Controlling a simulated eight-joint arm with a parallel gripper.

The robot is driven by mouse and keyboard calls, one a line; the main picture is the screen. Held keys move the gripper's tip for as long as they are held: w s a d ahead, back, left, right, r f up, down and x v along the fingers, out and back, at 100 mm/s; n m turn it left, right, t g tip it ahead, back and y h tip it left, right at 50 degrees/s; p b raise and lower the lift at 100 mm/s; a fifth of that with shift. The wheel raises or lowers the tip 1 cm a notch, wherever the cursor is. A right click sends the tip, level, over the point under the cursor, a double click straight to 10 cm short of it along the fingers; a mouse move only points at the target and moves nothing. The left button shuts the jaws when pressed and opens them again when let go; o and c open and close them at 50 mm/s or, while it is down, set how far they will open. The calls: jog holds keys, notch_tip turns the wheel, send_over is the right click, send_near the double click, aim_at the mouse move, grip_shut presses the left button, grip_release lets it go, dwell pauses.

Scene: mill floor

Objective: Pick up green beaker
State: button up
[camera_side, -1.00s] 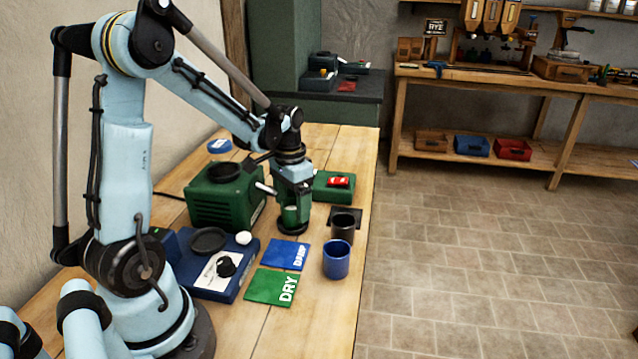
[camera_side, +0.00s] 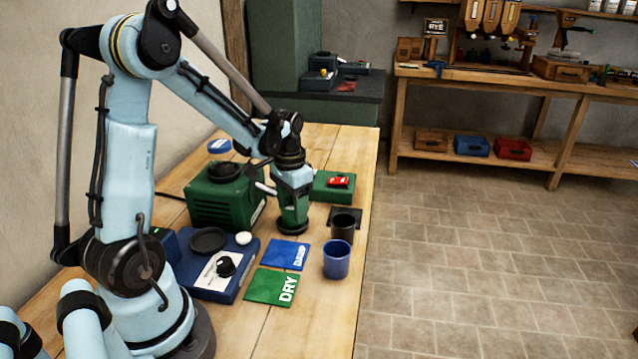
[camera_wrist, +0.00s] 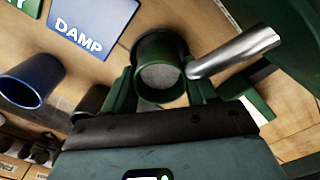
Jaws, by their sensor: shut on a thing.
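The green beaker (camera_wrist: 158,48) shows in the wrist view, its mouth facing the camera, with pale grey grainy contents inside. My gripper (camera_wrist: 162,86) has one green finger on each side of it and is shut on it. In the side view my gripper (camera_side: 293,208) is low over the table, and its fingers largely hide the beaker there. I cannot tell whether the beaker's base touches the table.
A green machine (camera_side: 222,205) stands left of my gripper, its metal spout (camera_wrist: 235,52) close beside the beaker. Blue DAMP (camera_side: 286,255) and green DRY (camera_side: 270,287) mats lie in front. A blue cup (camera_side: 337,260) and dark cup (camera_side: 343,227) stand to the right.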

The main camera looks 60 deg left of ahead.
jog(key=shift+r, duration=0.1)
jog(key=shift+r, duration=0.45)
jog(key=r, duration=0.3)
jog(key=shift+d+r, duration=0.2)
jog(key=d+r, duration=0.6)
jog(key=d, duration=0.5)
jog(key=w+d+m, duration=0.3)
jog(key=w+m, duration=0.3)
jog(key=w, duration=0.3)
jog(key=w+a+f, duration=0.1)
jog(key=a+f, duration=0.1)
jog(key=a, duration=0.1)
jog(key=w+a+f, duration=0.1)
jog(key=a+f, duration=0.1)
jog(key=a, duration=0.1)
jog(key=w+a+f, duration=0.1)
jog(key=a+f, duration=0.1)
jog(key=a, duration=0.2)
jog(key=shift+a+f, duration=0.1)
jog(key=shift+f, duration=2)
jog(key=shift+f, duration=0.1)
